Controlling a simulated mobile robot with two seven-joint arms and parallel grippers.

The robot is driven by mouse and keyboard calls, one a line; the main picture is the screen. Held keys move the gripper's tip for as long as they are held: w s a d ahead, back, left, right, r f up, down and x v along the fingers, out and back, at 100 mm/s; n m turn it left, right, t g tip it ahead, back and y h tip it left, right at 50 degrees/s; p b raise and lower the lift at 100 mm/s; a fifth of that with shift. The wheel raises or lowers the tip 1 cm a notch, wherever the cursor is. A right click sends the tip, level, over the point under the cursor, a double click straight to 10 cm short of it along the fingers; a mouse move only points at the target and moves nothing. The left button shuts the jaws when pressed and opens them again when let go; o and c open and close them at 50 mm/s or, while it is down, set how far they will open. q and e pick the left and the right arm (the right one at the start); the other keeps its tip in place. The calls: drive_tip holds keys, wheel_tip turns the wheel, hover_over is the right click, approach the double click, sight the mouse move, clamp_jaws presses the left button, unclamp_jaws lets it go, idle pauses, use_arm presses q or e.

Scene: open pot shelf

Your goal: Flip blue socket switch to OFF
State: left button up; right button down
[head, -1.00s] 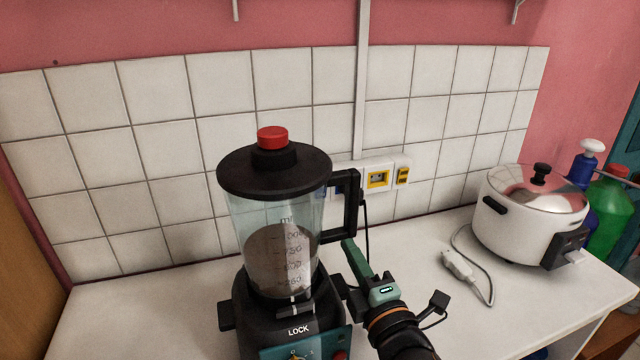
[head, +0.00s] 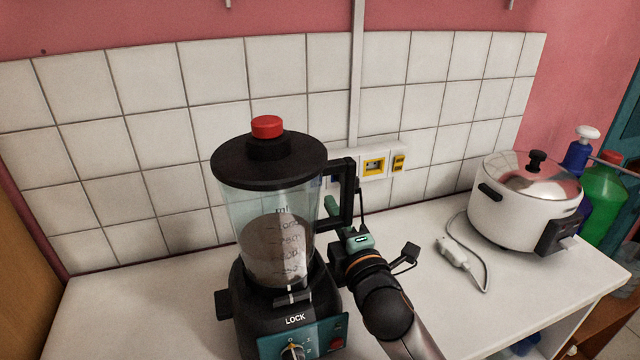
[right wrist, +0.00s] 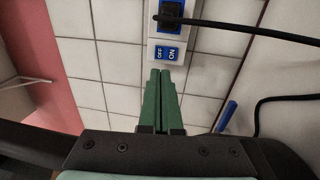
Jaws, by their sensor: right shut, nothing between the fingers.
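The blue switch (right wrist: 167,53), marked OFF and ON, sits on a white wall strip below the blue socket (right wrist: 172,14) in the right wrist view. A black plug and cable are in that socket. I cannot tell which side of the switch is pressed. In the head view the blue socket is mostly hidden behind the blender's jug and handle. My right gripper (right wrist: 162,74) is shut and empty, its green fingertips just below the switch in the wrist view; contact is not clear. In the head view the right gripper (head: 331,203) is behind the blender handle. My left gripper is not in view.
A blender (head: 278,230) with a red-capped lid stands close left of my right gripper. A yellow socket (head: 374,166) and yellow switch (head: 398,161) are right along the strip. A white cooker (head: 523,205) and a white plug (head: 452,253) are on the counter at right.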

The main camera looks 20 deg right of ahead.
drive_tip(key=w, duration=0.7)
drive_tip(key=shift+r, duration=0.45)
drive_tip(key=shift+w+a, duration=0.1)
